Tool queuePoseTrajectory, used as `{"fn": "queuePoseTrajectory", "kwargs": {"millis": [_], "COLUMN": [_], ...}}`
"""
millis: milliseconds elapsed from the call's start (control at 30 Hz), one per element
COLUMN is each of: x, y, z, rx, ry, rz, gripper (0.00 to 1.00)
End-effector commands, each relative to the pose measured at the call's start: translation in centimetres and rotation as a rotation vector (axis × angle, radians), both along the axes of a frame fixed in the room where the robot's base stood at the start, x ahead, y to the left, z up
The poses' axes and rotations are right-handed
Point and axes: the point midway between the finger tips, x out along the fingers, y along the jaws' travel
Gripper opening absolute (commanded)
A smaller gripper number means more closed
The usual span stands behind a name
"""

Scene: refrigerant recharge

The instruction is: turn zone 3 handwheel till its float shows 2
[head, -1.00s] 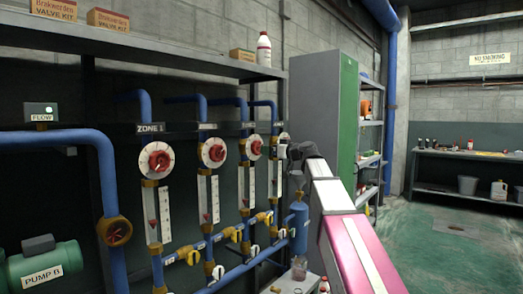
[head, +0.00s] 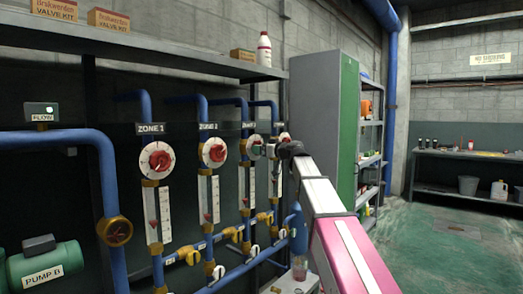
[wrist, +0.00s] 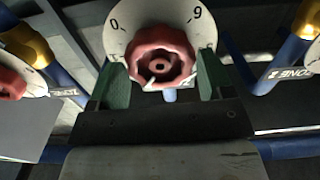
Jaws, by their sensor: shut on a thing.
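The zone 3 handwheel (head: 254,147) is the third red wheel from the left, on a white dial, partly covered by my gripper in the head view. In the wrist view, the red wheel (wrist: 160,57) sits between the green fingers of my gripper (wrist: 163,82), which is shut on it. The dial (wrist: 118,38) shows 0 and 6, and the wrist picture is upside down. Below the wheel in the head view is the zone 3 sight gauge (head: 247,187), a white scale with a small red float low in it. Its exact reading is too small to tell.
Zone 1 handwheel (head: 157,160) and zone 2 handwheel (head: 213,152) stand to the left; a fourth wheel (head: 282,139) is close on the right. Yellow valves (head: 190,256) and blue pipes run below. A shelf (head: 190,66) hangs above; open floor (head: 440,235) lies right.

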Motion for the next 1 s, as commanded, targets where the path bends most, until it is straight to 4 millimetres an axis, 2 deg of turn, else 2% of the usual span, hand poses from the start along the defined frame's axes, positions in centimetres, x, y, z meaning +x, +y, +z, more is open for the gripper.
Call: {"fn": "queuePoseTrajectory", "kwargs": {"millis": [567,833,1000], "x": [-0.1,-0.12,-0.13], "y": [-0.13,-0.14,-0.15], "z": [0.0,0.0,0.0], "rx": [-0.101,-0.108,-0.163], "ry": [-0.131,-0.139,-0.209], "rz": [-0.001,-0.001,-0.001], "gripper": [0.46,0.46,0.46]}}
